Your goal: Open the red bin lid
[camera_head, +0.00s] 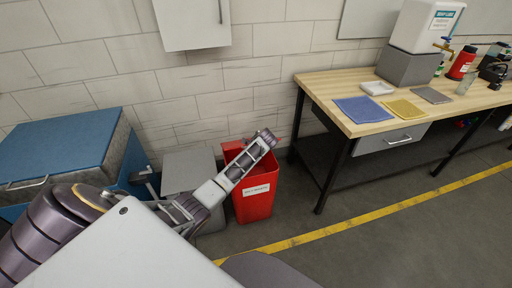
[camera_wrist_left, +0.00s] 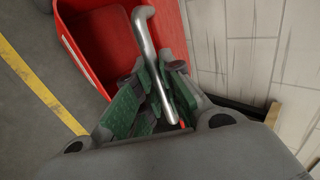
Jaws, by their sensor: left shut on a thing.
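The red bin (camera_head: 255,203) stands on the floor against the wall, with a white label on its front. Its open inside shows in the left wrist view (camera_wrist_left: 98,38), so its top is at least partly uncovered. My left arm reaches across the bin, and my left gripper (camera_head: 265,138) is at its back upper edge. In the left wrist view my left gripper (camera_wrist_left: 158,88) is shut with its green pads on a silver curved handle (camera_wrist_left: 149,45). The lid is mostly hidden, so its exact angle cannot be told. My right gripper is not in view.
A grey bin (camera_head: 189,168) stands beside the red bin on the left, and a blue cabinet (camera_head: 65,150) is further left. A wooden workbench (camera_head: 345,95) stands to the right, with mats and bottles. The floor in front of the bench is clear, crossed by a yellow line (camera_head: 385,213).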

